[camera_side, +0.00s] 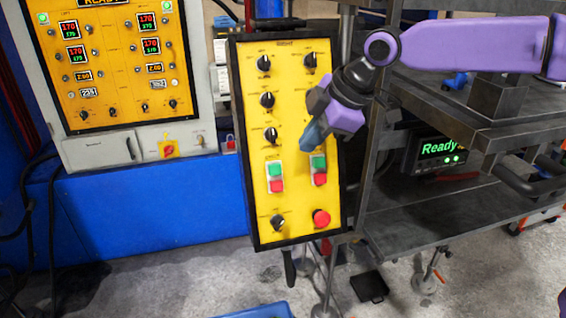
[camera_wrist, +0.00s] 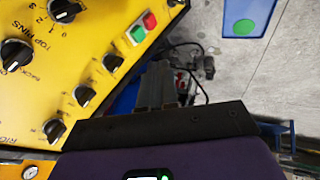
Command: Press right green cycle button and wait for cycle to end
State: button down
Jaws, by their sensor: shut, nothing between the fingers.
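The yellow control panel (camera_side: 297,215) stands upright in a dark frame. Its right green button (camera_side: 318,164) sits above a red one in the right-hand pair. A left green button (camera_side: 274,168) sits above another red one. My gripper (camera_side: 309,146) is shut and empty, its fingertips in front of the panel just above and left of the right green button. I cannot tell the gap in depth. In the wrist view my shut fingers (camera_wrist: 163,82) point past the panel's edge, and one green button (camera_wrist: 138,34) shows; which pair it belongs to is uncertain.
Several black knobs and a red round button (camera_side: 321,217) share the panel. A display (camera_side: 438,150) at right reads "Ready" with two green lights, on a dark metal frame. A second yellow panel (camera_side: 98,100) is at left. A blue tray (camera_side: 255,311) lies below.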

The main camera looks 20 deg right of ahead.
send_near(274, 175)
notch_tip(274, 175, down, 3)
jog(key=s+a, duration=0.2)
jog(key=shift+w+d+f, duration=0.1)
jog(key=shift+w+f, duration=0.15)
jog(key=shift+w, duration=0.45)
jog(key=shift+w+a+f, duration=0.1)
jog(key=shift+w+f, duration=0.2)
jog(key=shift+w, duration=0.4)
jog(key=shift+w+d+f, duration=0.1)
jog(key=shift+w+f, duration=0.15)
jog(key=shift+w, duration=0.4)
